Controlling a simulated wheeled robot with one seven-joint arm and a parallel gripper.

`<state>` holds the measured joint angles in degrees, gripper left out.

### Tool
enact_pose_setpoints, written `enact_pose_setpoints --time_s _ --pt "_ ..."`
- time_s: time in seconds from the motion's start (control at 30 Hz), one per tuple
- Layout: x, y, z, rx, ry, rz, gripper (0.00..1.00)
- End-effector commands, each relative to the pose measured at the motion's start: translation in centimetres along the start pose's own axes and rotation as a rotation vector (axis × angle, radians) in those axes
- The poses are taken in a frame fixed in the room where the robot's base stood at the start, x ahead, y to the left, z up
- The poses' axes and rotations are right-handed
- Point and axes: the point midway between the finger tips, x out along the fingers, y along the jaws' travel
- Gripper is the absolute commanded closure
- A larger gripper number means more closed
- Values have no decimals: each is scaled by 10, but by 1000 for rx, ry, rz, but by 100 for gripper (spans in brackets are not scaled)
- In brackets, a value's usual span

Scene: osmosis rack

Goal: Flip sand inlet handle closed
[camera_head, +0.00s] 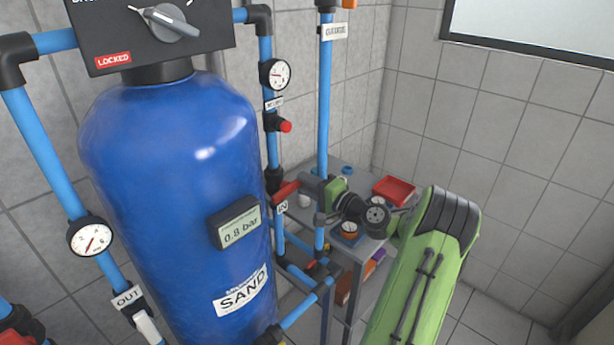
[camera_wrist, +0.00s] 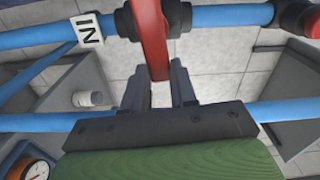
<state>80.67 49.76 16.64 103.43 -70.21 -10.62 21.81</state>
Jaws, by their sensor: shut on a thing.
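The sand inlet handle (camera_head: 285,189) is a red lever on a black valve body beside the blue SAND tank (camera_head: 180,150), on the pipe with the IN tag (camera_head: 282,206). In the wrist view the red handle (camera_wrist: 152,38) reaches down between the fingertips of my gripper (camera_wrist: 160,85), which is shut on its end. The IN tag (camera_wrist: 86,32) shows to the left. In the head view my green and black arm comes from the right, and my gripper (camera_head: 305,184) is at the handle, its fingertips partly hard to make out.
A grey table (camera_head: 345,249) holding a red tray (camera_head: 394,190) and small containers stands behind my arm. Blue pipes run close around the handle, with a gauge (camera_head: 275,74) and a red knob (camera_head: 285,126) above. A vertical blue pipe (camera_head: 324,100) stands just right of it.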

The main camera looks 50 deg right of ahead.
Motion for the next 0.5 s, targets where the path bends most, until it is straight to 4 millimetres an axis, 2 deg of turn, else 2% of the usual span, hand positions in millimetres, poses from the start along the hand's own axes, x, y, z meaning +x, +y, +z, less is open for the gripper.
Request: enact_pose_setpoints --time_s 0.2,0.5 --pt "0 4 0 85 0 3 100" --pt "0 7 0 123 1 3 100"
